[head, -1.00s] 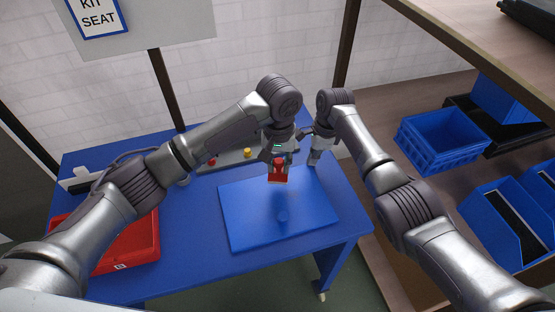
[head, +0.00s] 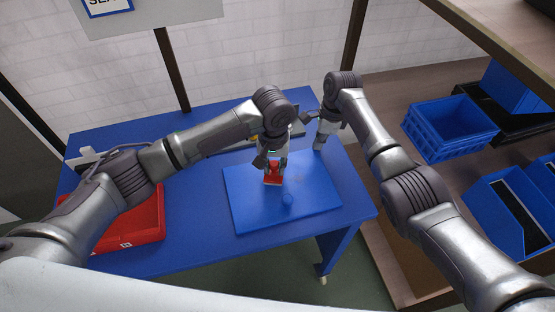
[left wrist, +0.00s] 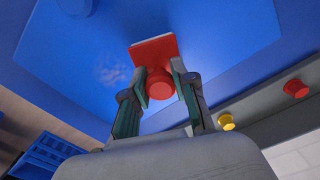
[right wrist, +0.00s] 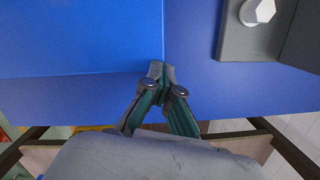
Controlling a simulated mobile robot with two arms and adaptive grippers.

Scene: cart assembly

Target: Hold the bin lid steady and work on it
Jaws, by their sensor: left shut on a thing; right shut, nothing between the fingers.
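The bin lid (head: 249,211) is a flat blue panel on the blue table, with a round blue knob (head: 288,199) on top. My left gripper (head: 275,164) is shut on a red tool (head: 272,179), a flat red plate with a round grip, over the lid behind the knob. In the left wrist view the fingers hold the tool's grip (left wrist: 159,84); I cannot tell whether its plate touches the lid. A pale smudge (left wrist: 112,75) marks the lid beside it. My right gripper (right wrist: 160,70) is shut and empty by the lid's edge, at its back right corner in the head view.
A red tray (head: 140,225) stands on the table's left. A grey strip at the back carries a yellow knob (left wrist: 227,121) and red knobs (left wrist: 296,88). Blue bins (head: 450,128) sit on the shelf to the right.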

